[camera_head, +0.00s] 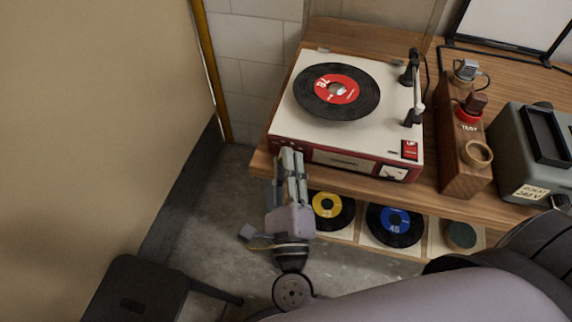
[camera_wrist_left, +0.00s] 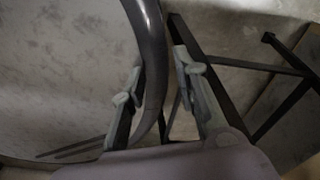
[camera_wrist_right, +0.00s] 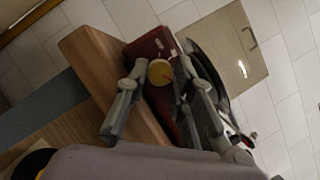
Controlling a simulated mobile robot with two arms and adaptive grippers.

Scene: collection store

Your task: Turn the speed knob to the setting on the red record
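The record player (camera_head: 283,117) has a cream top and a red front. A black record with a red label (camera_head: 350,95) lies on it; the label number looks like 78, upside down. The brass speed knob (camera_wrist_right: 160,73) is on the red front, with a dark line on its face. My right gripper (camera_head: 290,153) is at the front's left end and hides the knob in the head view. In its wrist view the open fingers (camera_wrist_right: 161,66) stand either side of the knob, with gaps showing; contact cannot be told. My left gripper (camera_wrist_left: 158,72) is open and empty.
A yellow-label record (camera_head: 328,209) and a blue-label record (camera_head: 394,224) sit below the wooden bench (camera_head: 350,183). A dark stool (camera_head: 135,285) is at lower left.

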